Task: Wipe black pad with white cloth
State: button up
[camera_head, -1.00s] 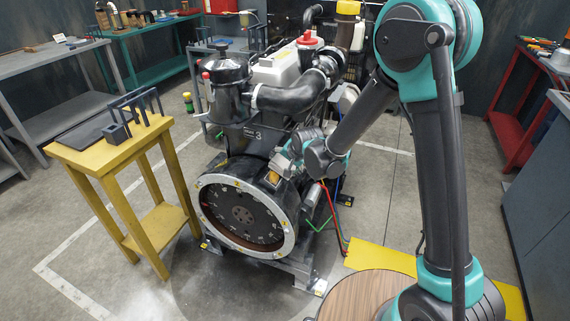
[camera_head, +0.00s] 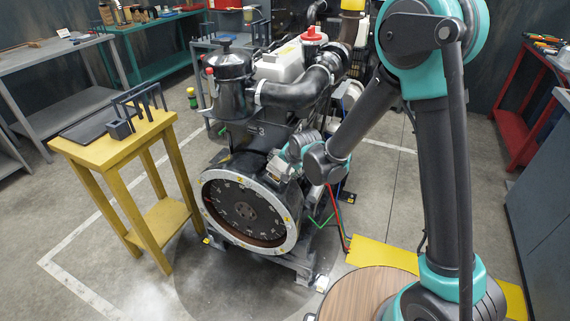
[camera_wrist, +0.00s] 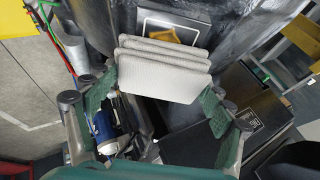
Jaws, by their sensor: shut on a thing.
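My gripper (camera_wrist: 160,92) is shut on a folded light-grey to white cloth (camera_wrist: 165,68), held between its green-padded fingers in the wrist view. Just beyond the cloth is a black pad (camera_wrist: 151,26) with a pale outline on the engine's dark surface, bearing an orange-yellow patch (camera_wrist: 165,35). The cloth's upper edge overlaps the pad's lower part in the picture; I cannot tell whether they touch. In the head view my gripper (camera_head: 282,165) is at the engine's front, above the round flywheel housing, and the pad is not clearly visible.
The diesel engine (camera_head: 245,136) stands close around my gripper, with the round flywheel (camera_head: 245,211) below. Red, green and blue cables (camera_head: 334,208) hang just right. A yellow table (camera_head: 97,150) with a dark tray and holder stands left. Floor between table and engine is clear.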

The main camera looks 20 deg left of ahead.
aim_at(276, 175)
jog(key=shift+s+a, duration=0.2)
jog(key=shift+s, duration=1.9)
jog(key=shift+w+d+f, duration=0.1)
jog(key=shift+w+d, duration=0.05)
jog(key=shift+w, duration=1.8)
jog(key=shift+w+d, duration=0.1)
jog(key=shift+w, duration=1.85)
jog(key=shift+c, duration=0.4)
jog(key=d+r, duration=0.3)
jog(key=r, duration=0.2)
jog(key=shift+s+r, duration=0.15)
jog(key=r, duration=0.1)
jog(key=d+r, duration=0.1)
jog(key=shift+d+r, duration=0.25)
jog(key=shift+r, duration=0.05)
jog(key=shift+f, duration=0.1)
